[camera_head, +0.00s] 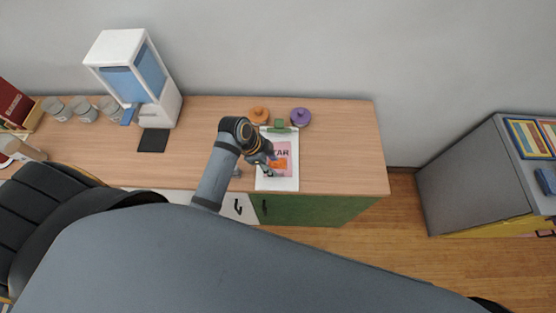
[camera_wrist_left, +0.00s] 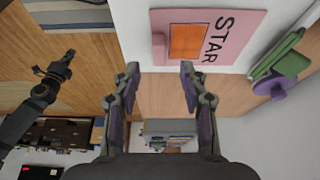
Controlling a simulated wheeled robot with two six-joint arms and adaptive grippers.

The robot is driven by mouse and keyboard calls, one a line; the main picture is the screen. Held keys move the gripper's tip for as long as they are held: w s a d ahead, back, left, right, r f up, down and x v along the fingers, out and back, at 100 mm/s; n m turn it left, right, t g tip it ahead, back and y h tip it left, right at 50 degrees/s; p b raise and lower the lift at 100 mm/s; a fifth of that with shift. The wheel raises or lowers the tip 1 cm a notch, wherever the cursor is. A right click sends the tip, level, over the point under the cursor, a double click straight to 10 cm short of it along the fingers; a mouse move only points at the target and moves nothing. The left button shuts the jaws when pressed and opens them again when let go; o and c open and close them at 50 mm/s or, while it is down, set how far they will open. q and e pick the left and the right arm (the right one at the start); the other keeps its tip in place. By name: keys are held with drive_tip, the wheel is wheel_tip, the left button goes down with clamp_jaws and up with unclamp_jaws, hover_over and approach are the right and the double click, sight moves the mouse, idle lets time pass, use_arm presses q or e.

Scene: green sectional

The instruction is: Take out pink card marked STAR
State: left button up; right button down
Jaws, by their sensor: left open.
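The pink card marked STAR (camera_head: 283,150) lies on a white clipboard (camera_head: 290,184) with a green clip (camera_head: 279,126) on the wooden counter. My left gripper (camera_head: 272,168) is over the card's left part and hides some of it. In the left wrist view the card (camera_wrist_left: 243,42) shows an orange square and a small pink tab at its edge. My left gripper (camera_wrist_left: 160,72) is open there, its fingers apart and empty, with the tab just beyond the fingertips. Another dark gripper, apparently my right (camera_wrist_left: 62,68), hangs at the left of that view; its jaws are unclear.
An orange round object (camera_head: 258,115) and a purple one (camera_head: 301,116) sit behind the clipboard. A white and blue dispenser (camera_head: 137,75), a black mat (camera_head: 153,140) and grey cups (camera_head: 84,110) stand left. The counter right of the clipboard is clear. A grey cabinet (camera_head: 470,180) stands apart at right.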

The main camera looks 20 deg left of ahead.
sight(277, 171)
use_arm(q)
drive_tip(key=p+x, duration=0.1)
drive_tip(key=x, duration=0.3)
drive_tip(key=shift+s+a, duration=0.15)
drive_tip(key=shift+f, duration=0.45)
drive_tip(key=c, duration=0.9)
use_arm(e)
drive_tip(key=shift+r, duration=0.7)
